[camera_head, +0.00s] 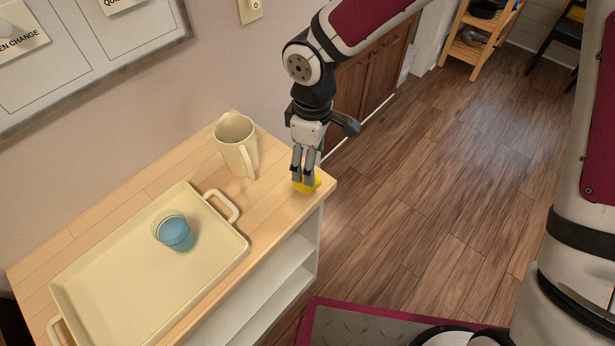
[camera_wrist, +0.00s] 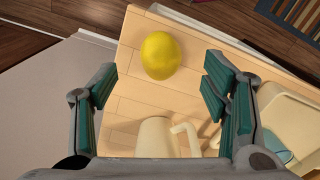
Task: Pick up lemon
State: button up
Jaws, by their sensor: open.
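The yellow lemon (camera_head: 307,182) lies on the wooden top near the right corner of the shelf unit. My gripper (camera_head: 304,183) is over the lemon in the head view, and its fingers hide part of it. In the wrist view the lemon (camera_wrist: 161,56) shows whole, ahead of the fingertips and between their lines. My gripper (camera_wrist: 158,88) is open there, with its fingers wide apart and nothing between them. I cannot tell the exact height of the fingertips above the wooden top.
A cream pitcher (camera_head: 234,148) stands left of my gripper on the wooden top (camera_head: 277,205). A cream tray (camera_head: 110,290) with handles holds a blue cup (camera_head: 174,232) further left. A wall with a framed board (camera_head: 85,50) is behind. Open floor lies to the right.

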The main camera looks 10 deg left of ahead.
jog(key=shift+s+f+p, duration=0.1)
jog(key=shift+f+p, duration=0.45)
jog(key=shift+f, duration=3.05)
jog(key=c, duration=1.3)
